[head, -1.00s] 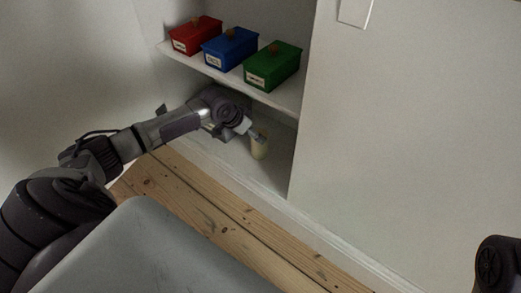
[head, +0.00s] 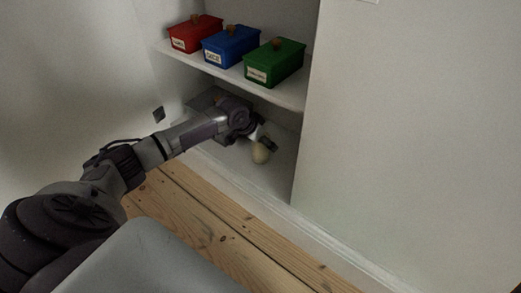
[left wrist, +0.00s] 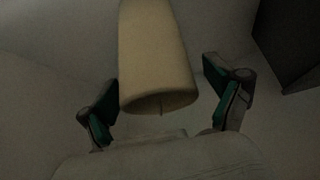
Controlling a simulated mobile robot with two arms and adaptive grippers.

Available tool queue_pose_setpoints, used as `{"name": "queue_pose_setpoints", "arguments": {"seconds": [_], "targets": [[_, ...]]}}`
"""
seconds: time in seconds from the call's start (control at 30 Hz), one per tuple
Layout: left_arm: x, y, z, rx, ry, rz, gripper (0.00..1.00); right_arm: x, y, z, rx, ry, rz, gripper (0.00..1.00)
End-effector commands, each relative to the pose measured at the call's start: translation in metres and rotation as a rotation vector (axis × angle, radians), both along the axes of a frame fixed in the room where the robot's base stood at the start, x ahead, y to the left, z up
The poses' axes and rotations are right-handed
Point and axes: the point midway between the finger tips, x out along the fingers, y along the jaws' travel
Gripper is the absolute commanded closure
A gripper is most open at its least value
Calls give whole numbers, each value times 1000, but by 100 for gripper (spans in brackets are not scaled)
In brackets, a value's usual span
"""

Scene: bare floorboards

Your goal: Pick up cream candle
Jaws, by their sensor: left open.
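The cream candle (head: 260,153) is in the lower compartment of the white shelf unit. In the head view it looks short and round, as if tilted or lying with one end towards me. In the left wrist view the candle (left wrist: 155,55) is a pale cylinder with its round end and a short wick facing the gripper. My left gripper (head: 266,144) is at the candle, partly behind it. Its two green-padded fingers (left wrist: 161,105) are spread on either side of the candle, with gaps showing. My right gripper is not in view.
A red box (head: 194,36), a blue box (head: 230,48) and a green box (head: 274,65) stand on the shelf board (head: 225,73) just above my left arm. A white wall panel (head: 410,130) bounds the right side. The wooden floor (head: 200,210) in front is clear.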

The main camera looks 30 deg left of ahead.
Motion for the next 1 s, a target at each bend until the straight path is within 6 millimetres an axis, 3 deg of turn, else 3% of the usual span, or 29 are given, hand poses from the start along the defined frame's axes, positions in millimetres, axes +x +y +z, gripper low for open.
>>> {"name": "queue_pose_setpoints", "arguments": {"seconds": [0.07, 0.53, 1.0], "targets": [[0, 0, 0, 0, 0, 0, 9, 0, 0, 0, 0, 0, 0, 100], [0, 0, 0, -1, 0, 1, 86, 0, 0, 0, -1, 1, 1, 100], [0, 0, 11, -1, -2, 1, 88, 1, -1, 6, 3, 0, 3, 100]]}}
